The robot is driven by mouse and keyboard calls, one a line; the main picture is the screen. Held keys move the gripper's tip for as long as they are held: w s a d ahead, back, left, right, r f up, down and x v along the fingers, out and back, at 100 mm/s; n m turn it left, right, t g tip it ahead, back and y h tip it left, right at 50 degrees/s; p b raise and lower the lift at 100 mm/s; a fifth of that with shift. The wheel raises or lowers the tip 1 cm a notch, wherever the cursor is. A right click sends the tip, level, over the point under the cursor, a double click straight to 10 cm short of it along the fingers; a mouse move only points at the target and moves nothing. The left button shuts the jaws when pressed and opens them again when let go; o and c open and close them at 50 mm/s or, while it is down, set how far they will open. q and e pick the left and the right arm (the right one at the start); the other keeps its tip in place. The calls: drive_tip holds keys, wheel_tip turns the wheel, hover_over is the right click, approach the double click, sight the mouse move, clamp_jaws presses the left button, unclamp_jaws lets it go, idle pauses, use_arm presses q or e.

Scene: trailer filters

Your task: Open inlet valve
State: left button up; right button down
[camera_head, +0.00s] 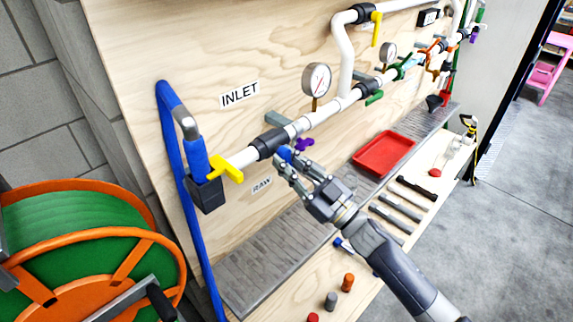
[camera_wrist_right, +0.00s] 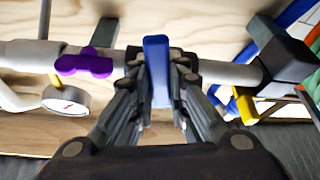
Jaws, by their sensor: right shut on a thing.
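The white inlet pipe (camera_head: 318,117) runs along the plywood board beside the INLET label (camera_head: 239,95). A blue valve handle (camera_head: 285,153) sits at a black valve body (camera_head: 269,143) on this pipe. My right gripper (camera_head: 291,161) is shut on the blue handle, its fingers on either side. In the right wrist view the blue handle (camera_wrist_right: 157,72) stands between the fingers of the gripper (camera_wrist_right: 159,70), crossing the pipe's line. A yellow handle (camera_head: 228,170) is nearer the blue hose's end, and a purple handle (camera_head: 304,143) is just right of the gripper. My left gripper is out of view.
A blue hose (camera_head: 186,215) hangs at the left, beside an orange and green reel (camera_head: 90,235). A round gauge (camera_head: 317,79) stands above the pipe. Below are a red tray (camera_head: 383,154), tools (camera_head: 402,207) and small caps (camera_head: 348,282) on the bench.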

drive_tip(key=shift+w+d+r+n+g+y, duration=0.15)
drive_tip(key=shift+n+g, duration=0.35)
drive_tip(key=shift+n, duration=0.55)
drive_tip(key=shift+w+d+n+g+y, duration=0.1)
drive_tip(key=shift+n+g+y, duration=0.3)
drive_tip(key=shift+n, duration=0.6)
drive_tip(key=shift+w+d+r+n+g+y, duration=0.1)
drive_tip(key=shift+n+g, duration=0.5)
drive_tip(key=shift+n, duration=0.45)
drive_tip(key=c, duration=1.5)
unclamp_jaws()
drive_tip(key=shift+c, duration=0.2)
drive_tip(key=v, duration=1.2)
